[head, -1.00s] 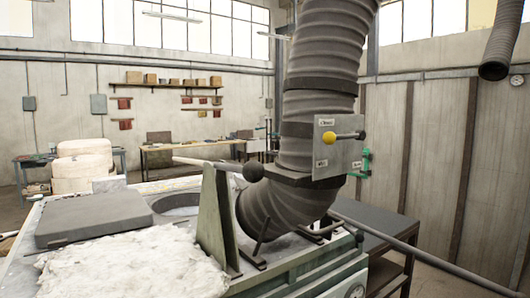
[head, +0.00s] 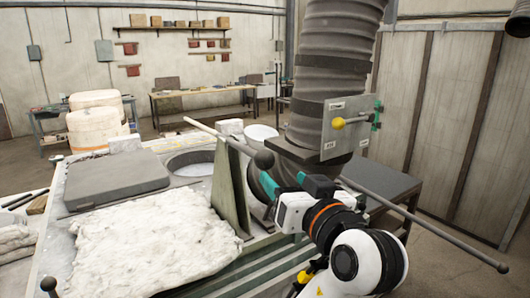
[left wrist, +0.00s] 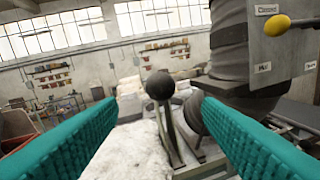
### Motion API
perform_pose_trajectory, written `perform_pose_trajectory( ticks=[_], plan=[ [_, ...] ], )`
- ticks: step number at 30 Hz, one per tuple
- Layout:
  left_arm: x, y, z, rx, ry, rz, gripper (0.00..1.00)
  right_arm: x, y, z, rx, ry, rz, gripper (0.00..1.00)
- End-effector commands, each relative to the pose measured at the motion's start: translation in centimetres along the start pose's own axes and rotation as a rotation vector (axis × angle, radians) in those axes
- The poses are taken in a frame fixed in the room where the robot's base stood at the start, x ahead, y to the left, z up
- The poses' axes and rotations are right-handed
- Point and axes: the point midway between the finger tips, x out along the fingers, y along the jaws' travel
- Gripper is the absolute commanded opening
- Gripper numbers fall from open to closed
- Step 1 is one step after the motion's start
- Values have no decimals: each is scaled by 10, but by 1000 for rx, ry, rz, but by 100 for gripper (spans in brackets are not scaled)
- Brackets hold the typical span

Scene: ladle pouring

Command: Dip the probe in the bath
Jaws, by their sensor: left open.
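The probe seems to be the long grey rod (head: 215,133) with a dark ball end (head: 264,159), resting on a grey-green upright bracket (head: 230,185). The bath (head: 190,164) is a round opening with pale contents in the top of the bench, behind the bracket. My left gripper (head: 285,193) is open and empty, with teal fingers, below and right of the ball in the head view. In the left wrist view the ball (left wrist: 160,85) shows between the two open fingers (left wrist: 150,102), beyond their tips and apart from them. My right gripper is not in view.
A grey slab (head: 115,185) and a white lumpy blanket (head: 155,240) lie left of the bracket. A thick ribbed duct (head: 335,75) rises behind my gripper, with a yellow-knobbed plate (head: 353,130). A long ball-ended bar (head: 440,228) sticks out to the right.

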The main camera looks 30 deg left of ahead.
Motion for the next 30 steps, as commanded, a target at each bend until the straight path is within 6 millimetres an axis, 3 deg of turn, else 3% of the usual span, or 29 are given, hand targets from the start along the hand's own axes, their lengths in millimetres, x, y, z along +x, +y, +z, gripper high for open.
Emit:
perform_pose_trajectory(
  ticks=[9,15,28,30],
  plan=[
    [65,1,4,8,-1,5,60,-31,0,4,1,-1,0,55],
    [93,0,3,7,-2,1,60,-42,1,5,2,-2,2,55],
    [105,-1,0,4,0,-1,60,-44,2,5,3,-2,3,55],
    [105,-1,0,4,0,-1,52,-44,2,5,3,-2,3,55]
  ],
)
